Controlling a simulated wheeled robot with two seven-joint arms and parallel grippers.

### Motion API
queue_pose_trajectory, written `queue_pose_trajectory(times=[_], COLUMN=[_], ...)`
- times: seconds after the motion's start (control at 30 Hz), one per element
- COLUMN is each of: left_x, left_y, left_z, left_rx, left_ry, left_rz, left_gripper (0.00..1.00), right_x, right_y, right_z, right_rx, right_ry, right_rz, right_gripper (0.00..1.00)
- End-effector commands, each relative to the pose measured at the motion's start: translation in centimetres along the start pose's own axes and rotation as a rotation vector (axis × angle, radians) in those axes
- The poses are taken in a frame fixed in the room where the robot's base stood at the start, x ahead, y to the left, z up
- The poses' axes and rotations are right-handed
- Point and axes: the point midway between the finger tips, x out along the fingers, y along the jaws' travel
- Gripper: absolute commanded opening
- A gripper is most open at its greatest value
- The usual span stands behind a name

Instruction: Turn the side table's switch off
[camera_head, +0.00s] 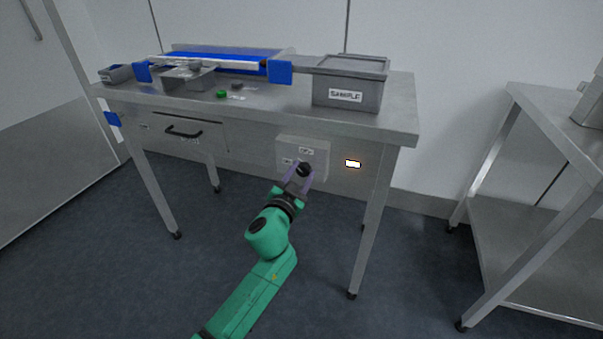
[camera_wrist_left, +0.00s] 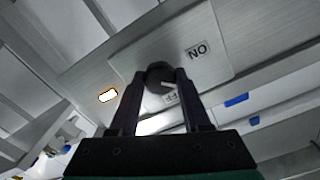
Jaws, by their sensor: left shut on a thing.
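The side table's switch is a dark round knob (camera_head: 304,170) on a pale grey box (camera_head: 317,150) on the table's front. In the left wrist view the knob (camera_wrist_left: 158,72) sits between my two fingertips. My left gripper (camera_head: 301,176) is shut on it, one finger on each side. An ON label (camera_wrist_left: 198,50) shows upside down beside the knob. A second label (camera_wrist_left: 171,98) is partly hidden by a finger. A pale mark on the knob shows close to that second label. The indicator lamp (camera_head: 353,163) right of the box glows. My right gripper is not in view.
The side table (camera_head: 403,126) carries a grey SAMPLE bin (camera_head: 335,84), a blue-belted conveyor (camera_head: 222,56) and a small green object (camera_head: 221,94). A drawer with a black handle (camera_head: 183,132) is left of the switch. Another metal table (camera_head: 545,115) stands right; floor between is clear.

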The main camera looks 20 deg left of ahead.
Motion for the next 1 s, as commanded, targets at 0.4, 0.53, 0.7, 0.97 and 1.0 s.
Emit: queue_pose_trajectory(times=[0.4, 0.53, 0.7, 0.97, 1.0], left_x=[0.0, 0.0, 0.0, 0.0, 0.0], left_y=[0.1, 0.1, 0.1, 0.1, 0.1], left_z=[0.2, 0.2, 0.2, 0.2, 0.2], left_rx=[0.395, 0.513, 0.647, 0.784, 0.798], left_ry=[-0.004, -0.004, -0.004, -0.004, -0.004], left_rz=[0.003, 0.003, 0.003, 0.003, 0.004], left_gripper=[0.0, 0.0, 0.0, 0.0, 0.0], right_x=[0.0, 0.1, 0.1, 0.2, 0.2], right_y=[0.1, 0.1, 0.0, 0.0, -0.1], right_z=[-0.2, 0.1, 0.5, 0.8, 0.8], right_rx=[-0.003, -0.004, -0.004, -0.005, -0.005], right_ry=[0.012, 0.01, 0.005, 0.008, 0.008], right_rz=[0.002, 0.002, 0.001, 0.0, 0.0], right_gripper=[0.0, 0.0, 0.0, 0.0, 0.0])
